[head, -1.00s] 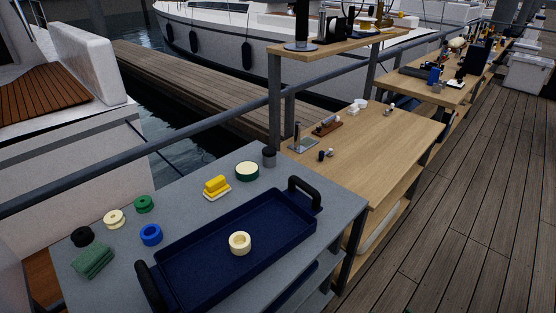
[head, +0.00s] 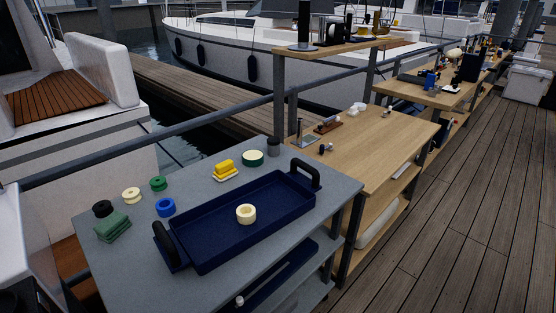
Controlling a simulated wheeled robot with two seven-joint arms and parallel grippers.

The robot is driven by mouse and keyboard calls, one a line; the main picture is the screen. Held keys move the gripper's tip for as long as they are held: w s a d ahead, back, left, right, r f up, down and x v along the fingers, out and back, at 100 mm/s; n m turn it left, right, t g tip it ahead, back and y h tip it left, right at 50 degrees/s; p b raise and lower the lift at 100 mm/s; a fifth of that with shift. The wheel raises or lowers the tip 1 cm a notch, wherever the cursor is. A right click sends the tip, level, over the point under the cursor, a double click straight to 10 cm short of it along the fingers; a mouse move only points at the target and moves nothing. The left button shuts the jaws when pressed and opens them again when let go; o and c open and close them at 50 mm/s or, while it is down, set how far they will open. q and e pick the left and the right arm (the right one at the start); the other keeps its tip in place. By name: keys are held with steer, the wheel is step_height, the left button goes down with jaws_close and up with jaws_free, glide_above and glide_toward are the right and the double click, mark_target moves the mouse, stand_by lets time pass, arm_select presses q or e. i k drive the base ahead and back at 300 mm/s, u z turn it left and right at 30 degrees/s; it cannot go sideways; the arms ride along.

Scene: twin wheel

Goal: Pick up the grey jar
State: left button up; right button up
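The grey jar (head: 273,147) stands upright at the far back corner of the grey table (head: 330,197), beside a post of the raised shelf. It is small and dark grey, with a darker top. A green and cream round container (head: 252,158) stands just left of it. Neither of my grippers is in view, and nothing touches the jar.
A navy tray (head: 200,240) with black handles holds a cream ring (head: 246,214). A yellow block on a dish (head: 224,170), a blue ring (head: 165,207), green and cream rings and green cloths (head: 113,226) are on the table. A wooden table (head: 385,150) adjoins behind.

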mark_target(273, 144)
steer(key=z, duration=1.5)
steer(key=i, duration=2.8)
steer(key=u, duration=3.8)
